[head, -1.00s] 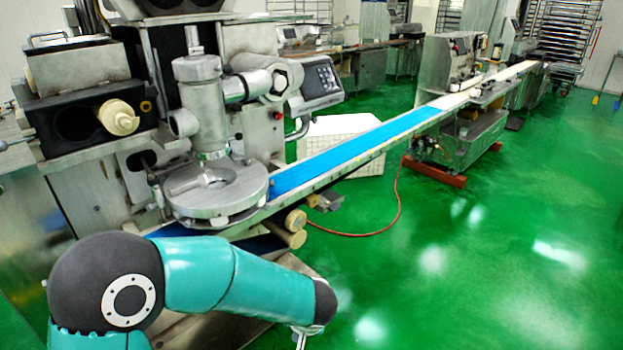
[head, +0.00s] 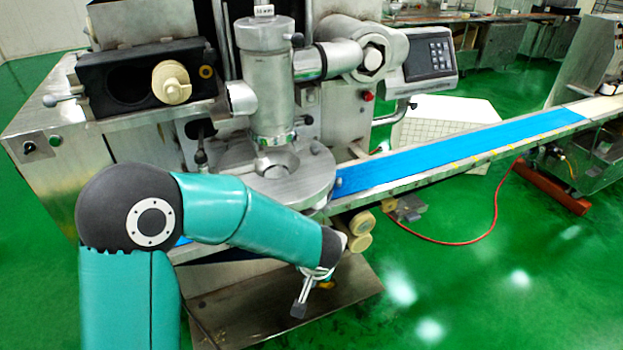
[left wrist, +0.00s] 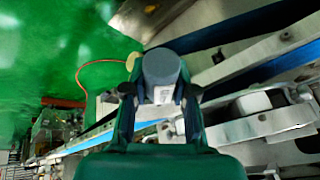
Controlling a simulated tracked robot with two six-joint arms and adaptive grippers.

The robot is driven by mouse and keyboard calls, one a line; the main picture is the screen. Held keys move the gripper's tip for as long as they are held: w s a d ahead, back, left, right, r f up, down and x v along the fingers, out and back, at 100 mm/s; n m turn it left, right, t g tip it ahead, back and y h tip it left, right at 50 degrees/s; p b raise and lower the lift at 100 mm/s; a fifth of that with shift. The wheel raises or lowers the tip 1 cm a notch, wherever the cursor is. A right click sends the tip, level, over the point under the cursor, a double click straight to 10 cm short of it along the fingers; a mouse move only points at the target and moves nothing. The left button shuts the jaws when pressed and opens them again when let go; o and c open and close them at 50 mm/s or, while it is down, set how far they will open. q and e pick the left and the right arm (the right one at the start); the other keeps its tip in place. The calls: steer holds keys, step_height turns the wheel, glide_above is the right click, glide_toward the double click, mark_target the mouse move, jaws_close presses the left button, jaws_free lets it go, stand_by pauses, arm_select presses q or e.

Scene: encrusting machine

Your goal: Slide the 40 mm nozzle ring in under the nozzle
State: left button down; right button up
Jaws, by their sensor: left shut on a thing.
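The nozzle (head: 272,120) is the lower end of an upright steel cylinder on the machine in the head view. It stands over a round steel plate (head: 305,185). My left gripper (head: 303,292) is in front of and below this plate, apart from it, and shows small. I cannot tell for certain that this piece is the 40 mm nozzle ring. My right gripper is not in view.
A blue conveyor belt (head: 440,150) runs from the plate to the back right. A steel sheet (head: 250,310) lies low under my left arm. A red hose (head: 470,243) curves over the green floor, which is open at right.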

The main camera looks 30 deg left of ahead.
arm_select(q)
steer(key=shift+w+d, duration=0.1)
steer(key=shift+w, duration=0.15)
